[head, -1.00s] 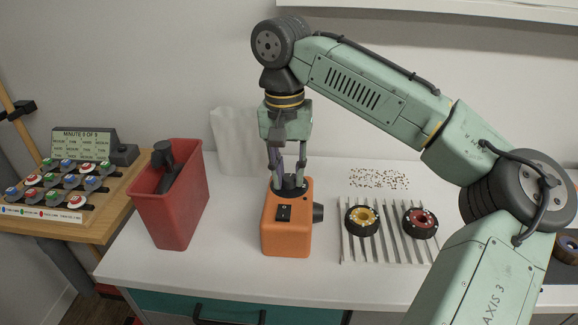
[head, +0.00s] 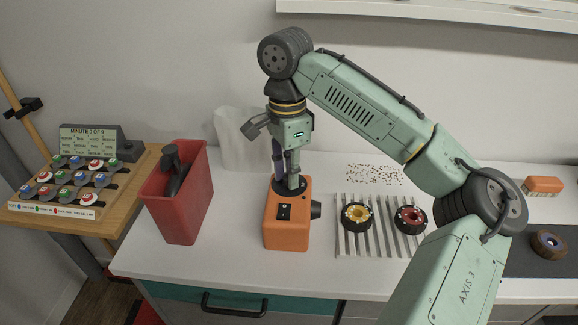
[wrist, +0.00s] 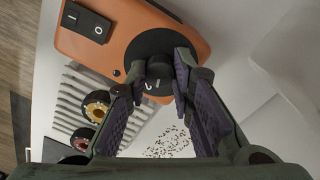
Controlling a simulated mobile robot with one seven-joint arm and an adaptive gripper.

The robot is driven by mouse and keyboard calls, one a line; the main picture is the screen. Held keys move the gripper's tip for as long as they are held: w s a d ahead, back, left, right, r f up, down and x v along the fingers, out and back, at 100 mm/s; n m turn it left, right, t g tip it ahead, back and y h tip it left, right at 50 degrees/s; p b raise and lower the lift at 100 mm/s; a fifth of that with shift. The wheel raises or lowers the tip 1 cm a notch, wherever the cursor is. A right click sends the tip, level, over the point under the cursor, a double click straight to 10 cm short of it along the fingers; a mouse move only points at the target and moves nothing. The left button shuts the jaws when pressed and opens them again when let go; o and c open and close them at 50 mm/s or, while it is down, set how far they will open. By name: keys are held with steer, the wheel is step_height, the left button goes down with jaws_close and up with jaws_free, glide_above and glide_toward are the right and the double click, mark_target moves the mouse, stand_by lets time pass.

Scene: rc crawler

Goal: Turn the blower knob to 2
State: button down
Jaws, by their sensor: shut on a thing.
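The blower (head: 279,231) is an orange box with a black rocker switch (head: 284,211) on its front and a dark round part on its right side. Its black knob (head: 289,191) is on top. My gripper (head: 289,180) points straight down over the blower and is shut on the knob. In the wrist view the fingers (wrist: 161,78) with purple pads hold the knob (wrist: 160,70) from both sides. A small pale marking shows on the knob's face, but I cannot read it. The dial's numbers are not readable.
A red bin (head: 189,198) with dark items stands left of the blower. A ridged metal rack (head: 379,240) with two wheels is on its right, with small brown bits behind. A white bag (head: 238,133) stands at the back. A button board (head: 65,188) is far left.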

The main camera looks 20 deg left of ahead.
steer(key=shift+m, duration=1.9)
steer(key=c, duration=1.4)
jaws_free()
steer(key=shift+o, duration=0.2)
step_height(320, 180, up, 12)
steer(key=shift+w+a, duration=0.15)
steer(key=shift+w, duration=0.1)
steer(key=shift+s+f, duration=0.1)
